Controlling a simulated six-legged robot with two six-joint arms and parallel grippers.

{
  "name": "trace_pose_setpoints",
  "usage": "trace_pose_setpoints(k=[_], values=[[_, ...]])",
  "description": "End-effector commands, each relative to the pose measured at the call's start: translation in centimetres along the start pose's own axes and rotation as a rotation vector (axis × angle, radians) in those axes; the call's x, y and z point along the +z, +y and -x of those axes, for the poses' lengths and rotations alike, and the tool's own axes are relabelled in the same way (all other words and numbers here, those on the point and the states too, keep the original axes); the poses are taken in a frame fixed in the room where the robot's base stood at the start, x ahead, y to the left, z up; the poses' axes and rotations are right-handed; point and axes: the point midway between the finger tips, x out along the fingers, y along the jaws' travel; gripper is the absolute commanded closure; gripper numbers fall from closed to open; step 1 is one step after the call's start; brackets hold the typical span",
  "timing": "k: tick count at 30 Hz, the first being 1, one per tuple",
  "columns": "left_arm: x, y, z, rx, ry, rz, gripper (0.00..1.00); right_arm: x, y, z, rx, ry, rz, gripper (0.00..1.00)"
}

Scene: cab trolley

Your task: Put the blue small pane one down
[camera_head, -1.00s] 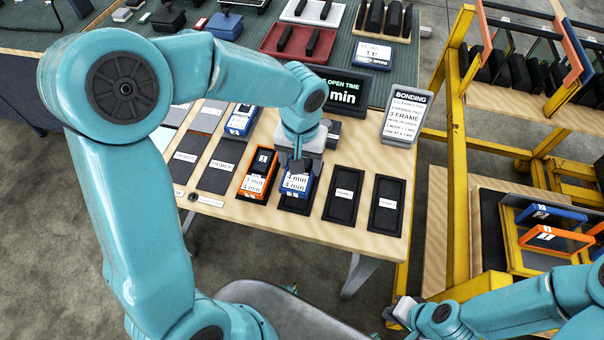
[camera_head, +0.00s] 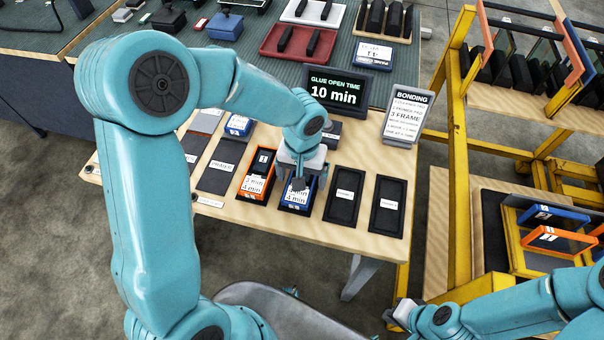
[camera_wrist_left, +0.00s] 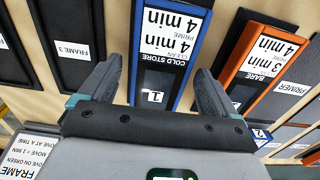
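The blue small pane (camera_head: 296,197) lies in a black tray on the bench, between the orange pane (camera_head: 257,177) and an empty black tray (camera_head: 345,196). My left gripper (camera_head: 301,180) is just above its far end. In the left wrist view the blue pane (camera_wrist_left: 163,92) shows labels reading "COLD STORE" and "1". The left gripper's fingers (camera_wrist_left: 160,75) stand apart on either side of it, with a visible gap. My right gripper (camera_head: 397,313) is low beside the yellow frame, and its fingers are not clear.
Another empty tray (camera_head: 388,206) is at the bench's right end. A "GLUE OPEN TIME 10 min" display (camera_head: 338,92) and a bonding sign (camera_head: 408,116) stand behind the trays. A yellow rack (camera_head: 458,200) with orange and blue panes is at the right.

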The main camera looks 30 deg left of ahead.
Motion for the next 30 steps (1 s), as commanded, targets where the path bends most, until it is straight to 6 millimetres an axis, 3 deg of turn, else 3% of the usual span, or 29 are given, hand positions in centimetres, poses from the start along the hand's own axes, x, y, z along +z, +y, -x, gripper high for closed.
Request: trace_pose_setpoints(k=[10, 21, 25, 30], values=[[-0.1, 0.0, 1.1, 0.0, 0.003, 0.0, 0.09, 0.0, -0.2, 0.5, 0.0, 0.0, 0.0, 1.0], [-0.1, 0.0, 9.4, 0.001, 0.004, 0.0, 0.09, 0.0, -0.3, 1.0, 0.0, 0.0, 0.0, 1.0], [-0.1, 0.0, 11.3, 0.0, 0.003, 0.0, 0.09, 0.0, -0.4, 1.1, 0.0, 0.0, 0.0, 1.0], [0.0, 0.0, 12.3, 0.0, 0.0, -0.001, 0.09, 0.0, -0.4, 1.1, 0.0, 0.0, 0.0, 1.0]])
